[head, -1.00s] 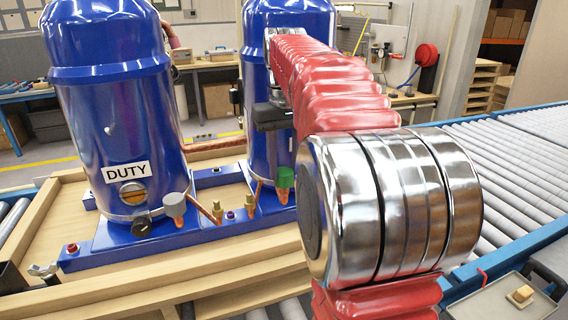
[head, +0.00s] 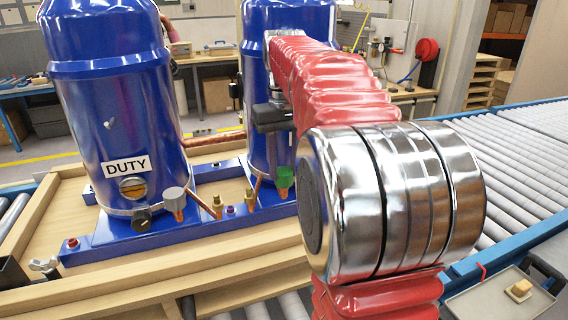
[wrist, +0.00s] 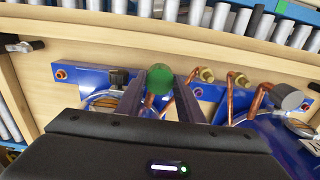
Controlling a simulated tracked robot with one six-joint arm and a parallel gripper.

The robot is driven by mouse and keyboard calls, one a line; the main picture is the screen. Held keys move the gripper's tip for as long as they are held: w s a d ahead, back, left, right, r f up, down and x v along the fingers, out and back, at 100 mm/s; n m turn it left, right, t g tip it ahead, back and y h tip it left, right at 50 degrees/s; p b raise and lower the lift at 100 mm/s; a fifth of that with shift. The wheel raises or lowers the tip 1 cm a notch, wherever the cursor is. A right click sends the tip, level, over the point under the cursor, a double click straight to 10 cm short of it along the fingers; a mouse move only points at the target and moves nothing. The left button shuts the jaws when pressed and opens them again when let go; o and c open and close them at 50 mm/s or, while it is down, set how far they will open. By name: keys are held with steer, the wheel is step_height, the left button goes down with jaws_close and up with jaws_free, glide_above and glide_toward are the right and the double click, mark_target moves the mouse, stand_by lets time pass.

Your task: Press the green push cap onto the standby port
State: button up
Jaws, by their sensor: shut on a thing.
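The green push cap (head: 285,177) is upright, directly over a copper stub (head: 284,194) at the foot of the right-hand blue compressor (head: 271,150). I take this stub as the standby port; no label shows. In the head view cap and stub appear to meet, but I cannot tell how fully the cap is seated. In the head view my red arm partly covers the compressor, and the fingertips cannot be made out.
The left compressor, labelled DUTY (head: 110,120), has a grey cap (head: 174,200) on its copper stub. Brass fittings (head: 217,205) and copper pipes stand close beside the green cap. A black knob (wrist: 118,78) is near the left finger. A tray (head: 505,300) lies at lower right.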

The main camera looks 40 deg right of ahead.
mark_target(284, 171)
steer(key=o, duration=1.1)
steer(key=shift+r, duration=6.85)
